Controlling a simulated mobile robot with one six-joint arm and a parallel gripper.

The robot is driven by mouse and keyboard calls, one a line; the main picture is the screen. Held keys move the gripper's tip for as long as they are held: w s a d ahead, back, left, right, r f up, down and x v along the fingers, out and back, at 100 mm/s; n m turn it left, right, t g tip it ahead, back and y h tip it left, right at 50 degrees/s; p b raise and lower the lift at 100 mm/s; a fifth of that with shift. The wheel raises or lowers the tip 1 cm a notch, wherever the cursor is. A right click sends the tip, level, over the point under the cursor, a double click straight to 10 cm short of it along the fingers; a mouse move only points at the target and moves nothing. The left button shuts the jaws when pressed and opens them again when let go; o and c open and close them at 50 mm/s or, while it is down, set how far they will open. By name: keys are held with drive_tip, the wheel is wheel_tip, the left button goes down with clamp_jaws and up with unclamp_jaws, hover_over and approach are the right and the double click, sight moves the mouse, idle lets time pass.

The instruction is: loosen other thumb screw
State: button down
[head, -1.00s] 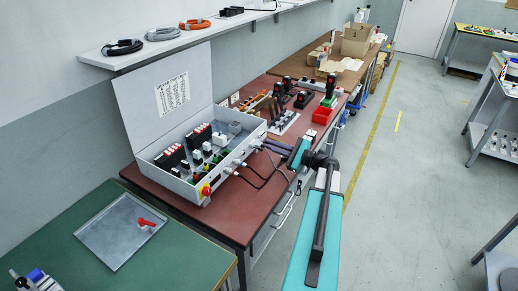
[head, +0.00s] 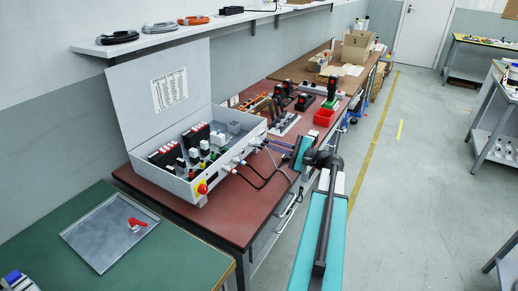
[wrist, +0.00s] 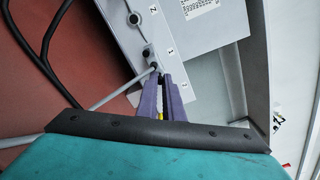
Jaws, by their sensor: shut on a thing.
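The grey control box (head: 180,190) stands on the red bench with its lid up, and its side panel (wrist: 165,40) shows in the wrist view. My gripper (head: 272,145) is at the box's front side. In the wrist view its purple fingers (wrist: 157,76) are shut at a small dark fitting (wrist: 153,65) on the panel, which I take for the thumb screw; the tips partly hide it. A second dark fitting (wrist: 147,52) sits just above, and another (wrist: 133,18) is farther up. A grey cable (wrist: 110,95) runs beside the fingers.
Black cables (head: 262,178) hang from the box front near my arm. A metal tray (head: 95,240) with a red-handled part (head: 136,223) lies on the green bench. A red bin (head: 324,117) stands beyond the box. The floor at right is open.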

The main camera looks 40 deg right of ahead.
drive_tip(key=shift+f+n+b, duration=0.1)
drive_tip(key=shift+n+b, duration=1)
drive_tip(key=shift+b, duration=0.5)
drive_tip(key=shift+n+b, duration=0.4)
drive_tip(key=shift+b, duration=0.1)
drive_tip(key=shift+f+n+b, duration=0.1)
drive_tip(key=shift+n+b, duration=0.3)
drive_tip(key=shift+b, duration=0.35)
drive_tip(key=n+b, duration=0.4)
drive_tip(key=b, duration=0.2)
drive_tip(key=n+b, duration=0.3)
drive_tip(key=b, duration=0.3)
drive_tip(key=shift+n, duration=0.4)
drive_tip(key=shift+n+b, duration=0.35)
drive_tip(key=shift+n, duration=0.15)
drive_tip(key=shift+r, duration=0.2)
